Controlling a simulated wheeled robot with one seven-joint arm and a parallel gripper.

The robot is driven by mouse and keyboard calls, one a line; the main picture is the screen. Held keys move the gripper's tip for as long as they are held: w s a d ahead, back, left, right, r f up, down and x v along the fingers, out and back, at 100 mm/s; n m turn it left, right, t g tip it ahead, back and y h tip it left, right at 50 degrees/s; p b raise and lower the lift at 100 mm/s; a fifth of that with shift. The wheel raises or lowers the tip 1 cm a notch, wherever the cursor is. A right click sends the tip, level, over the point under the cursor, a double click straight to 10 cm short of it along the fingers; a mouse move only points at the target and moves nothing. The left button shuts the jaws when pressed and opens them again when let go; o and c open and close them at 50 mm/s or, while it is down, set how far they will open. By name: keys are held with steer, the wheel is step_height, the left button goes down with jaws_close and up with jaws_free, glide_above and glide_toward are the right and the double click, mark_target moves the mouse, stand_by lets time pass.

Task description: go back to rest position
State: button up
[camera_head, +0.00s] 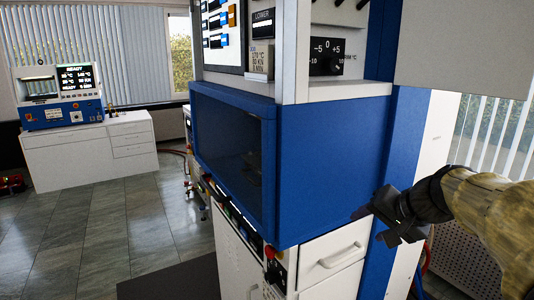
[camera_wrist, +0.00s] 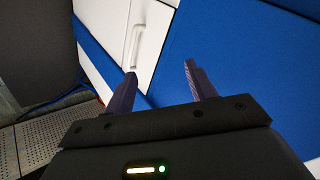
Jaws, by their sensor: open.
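My gripper (camera_head: 377,222) is at the right of the head view, beside the blue side of a large lab press (camera_head: 330,165). My arm reaches in from the right edge. In the wrist view my gripper (camera_wrist: 158,78) has its two dark fingers spread apart with nothing between them. Beyond the fingers are the press's blue panel (camera_wrist: 235,50) and a white drawer front with a handle (camera_wrist: 136,45). I cannot tell how far the fingertips are from the press.
The press's white drawer (camera_head: 332,258) is below the blue housing. A smaller press (camera_head: 60,97) stands on a white cabinet (camera_head: 90,152) at the back left. Grey tiled floor (camera_head: 120,215) lies open at the left. A perforated panel (camera_head: 460,250) is behind my arm.

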steer(key=s+a+f+n+g+h+p, duration=0.1)
steer(key=s+a+f+n+g+h, duration=0.1)
steer(key=s+f, duration=0.5)
steer(key=s+a+f+n+g+h+p, duration=0.1)
steer(key=s+a+f+n+g+p, duration=0.1)
steer(key=s+f, duration=0.5)
steer(key=a+f+n+g, duration=0.1)
steer(key=a+f+n, duration=0.1)
steer(key=f, duration=0.3)
steer(key=shift+a+h, duration=0.4)
steer(key=shift+a, duration=0.15)
steer(key=c, duration=0.4)
steer(key=shift+w, duration=0.1)
steer(key=shift+c, duration=0.2)
